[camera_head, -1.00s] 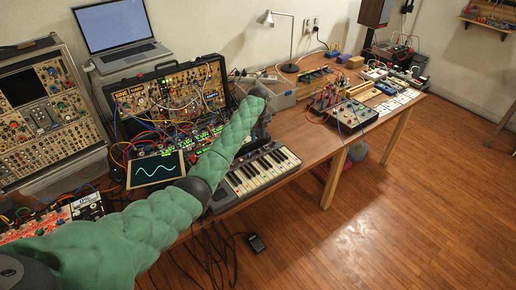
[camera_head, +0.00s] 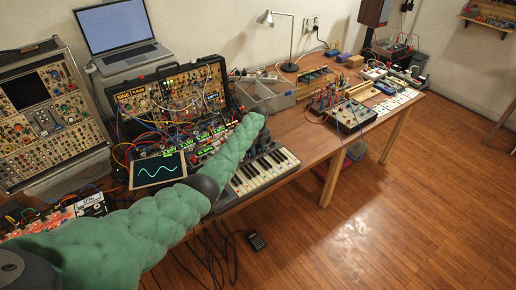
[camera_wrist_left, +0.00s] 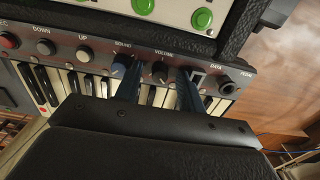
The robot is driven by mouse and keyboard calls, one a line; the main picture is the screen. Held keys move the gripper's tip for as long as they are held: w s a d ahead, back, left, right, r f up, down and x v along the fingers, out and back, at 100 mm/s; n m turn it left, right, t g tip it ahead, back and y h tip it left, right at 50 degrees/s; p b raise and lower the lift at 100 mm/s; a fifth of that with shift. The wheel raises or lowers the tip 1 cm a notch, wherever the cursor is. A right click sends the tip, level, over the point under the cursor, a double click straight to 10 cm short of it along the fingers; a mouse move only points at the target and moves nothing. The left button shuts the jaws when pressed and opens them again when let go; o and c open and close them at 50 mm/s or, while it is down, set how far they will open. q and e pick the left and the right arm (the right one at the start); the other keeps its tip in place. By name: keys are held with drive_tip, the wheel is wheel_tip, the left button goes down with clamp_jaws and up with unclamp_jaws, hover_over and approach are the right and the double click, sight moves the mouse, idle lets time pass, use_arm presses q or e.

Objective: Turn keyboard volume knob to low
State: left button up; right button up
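The keyboard (camera_head: 262,174) is a small dark synth with white and black keys on the wooden table, partly hidden behind my left arm. In the left wrist view its panel (camera_wrist_left: 100,55) carries several round knobs and buttons. The dark volume knob (camera_wrist_left: 160,71) sits under the label VOLUME. My left gripper (camera_wrist_left: 159,78) is open, with one bluish finger on each side of the volume knob. I cannot tell whether either finger touches it. The sound knob (camera_wrist_left: 122,62) is just left of the left finger. In the head view the left gripper is mostly hidden by my arm. My right gripper is not in view.
A patch-cable synth case (camera_head: 172,100) and a screen with a wave (camera_head: 158,169) stand left of and behind the keyboard. A grey bin (camera_head: 272,95) and a lamp (camera_head: 291,42) are behind it. Bare tabletop (camera_head: 312,140) lies to its right.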

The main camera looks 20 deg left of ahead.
use_arm(q)
drive_tip(key=shift+c, duration=0.2)
clamp_jaws()
drive_tip(key=shift+n, duration=0.3)
